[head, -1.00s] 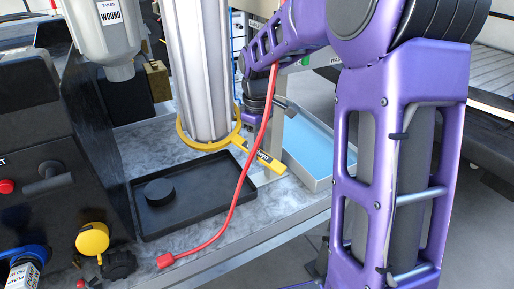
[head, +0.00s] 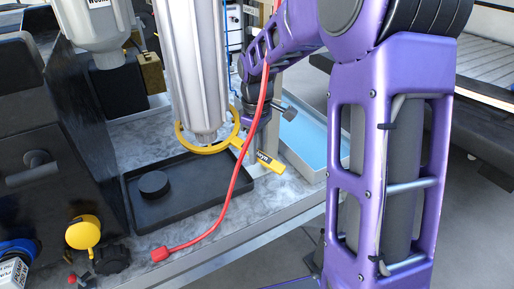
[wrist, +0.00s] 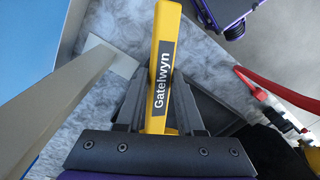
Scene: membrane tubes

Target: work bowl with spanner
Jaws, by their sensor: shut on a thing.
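The spanner (head: 270,180) is yellow, with a ring at its far end and a labelled handle. Its handle also shows in the wrist view (wrist: 161,75), reading "Gatelwyn". My gripper (wrist: 158,85) is shut on this handle, with a dark finger on each side. The bowl (head: 192,65) is a tall, ribbed, pale grey cylinder hanging upright, narrowing at its lower end. The spanner's ring is at that lower end in the head view; I cannot tell whether it is around the bowl or just below it. The bowl is not clearly visible in the wrist view.
A black tray (head: 205,200) with a round black puck (head: 154,184) lies below the bowl on the grey bench. A red hose (head: 238,180) hangs in front of the spanner. A blue-lined tray (head: 305,140) is at right. Dark equipment (head: 35,130) stands at left.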

